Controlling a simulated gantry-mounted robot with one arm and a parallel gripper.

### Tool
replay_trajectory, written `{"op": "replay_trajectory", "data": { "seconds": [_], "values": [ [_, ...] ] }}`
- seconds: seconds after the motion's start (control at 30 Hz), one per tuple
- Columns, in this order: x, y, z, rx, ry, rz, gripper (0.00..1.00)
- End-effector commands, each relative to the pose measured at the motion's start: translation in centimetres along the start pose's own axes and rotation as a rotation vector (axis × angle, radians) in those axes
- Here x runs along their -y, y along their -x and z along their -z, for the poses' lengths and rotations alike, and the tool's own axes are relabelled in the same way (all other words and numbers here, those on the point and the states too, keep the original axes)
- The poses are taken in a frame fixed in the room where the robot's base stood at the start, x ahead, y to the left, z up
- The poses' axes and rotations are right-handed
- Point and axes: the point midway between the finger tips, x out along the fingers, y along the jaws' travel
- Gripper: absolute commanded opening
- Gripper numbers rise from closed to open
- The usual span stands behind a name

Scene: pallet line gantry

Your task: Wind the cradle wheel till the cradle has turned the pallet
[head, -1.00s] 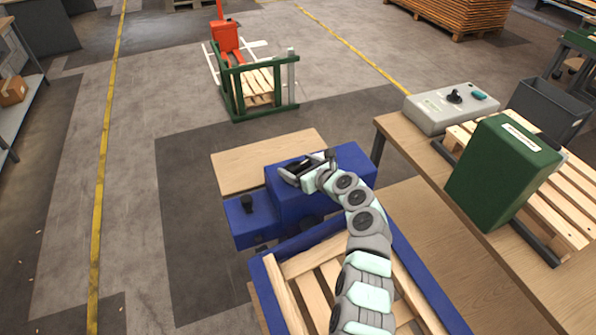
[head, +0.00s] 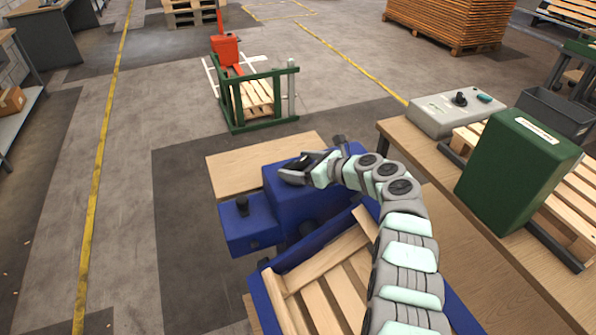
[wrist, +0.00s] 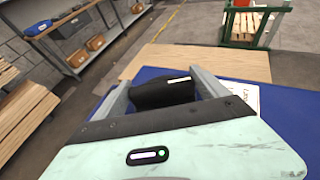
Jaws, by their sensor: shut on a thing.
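My gripper (head: 298,172) is over the top of the blue gear housing (head: 285,200) of the cradle. In the wrist view its two fingers (wrist: 168,92) are shut on a black handle (wrist: 165,88), which I take to be the cradle wheel's grip. The rest of the wheel is hidden by my gripper and arm. The blue cradle (head: 268,290) holds a light wooden pallet (head: 318,262) at the bottom of the head view. The pallet and cradle look tilted, and my arm covers their right part.
A wooden bench top (head: 235,172) lies behind the housing. On the right, a table (head: 420,160) carries a grey control box (head: 455,113), a green box (head: 520,172) and a small pallet. A green frame (head: 262,125) with a pallet and red jack stands beyond on open floor.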

Motion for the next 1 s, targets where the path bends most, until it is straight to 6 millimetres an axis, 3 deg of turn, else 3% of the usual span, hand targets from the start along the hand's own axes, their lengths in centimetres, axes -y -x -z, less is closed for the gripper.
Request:
{"op": "replay_trajectory", "data": {
  "seconds": [0.87,0.9,1.0],
  "values": [
    [-0.09,-0.08,0.06,-0.001,0.015,-0.04,0.43],
    [-0.09,-0.09,0.06,-0.001,0.015,-0.04,0.84],
    [-0.08,-0.07,0.06,-0.001,0.015,-0.04,0.93]
  ]
}}
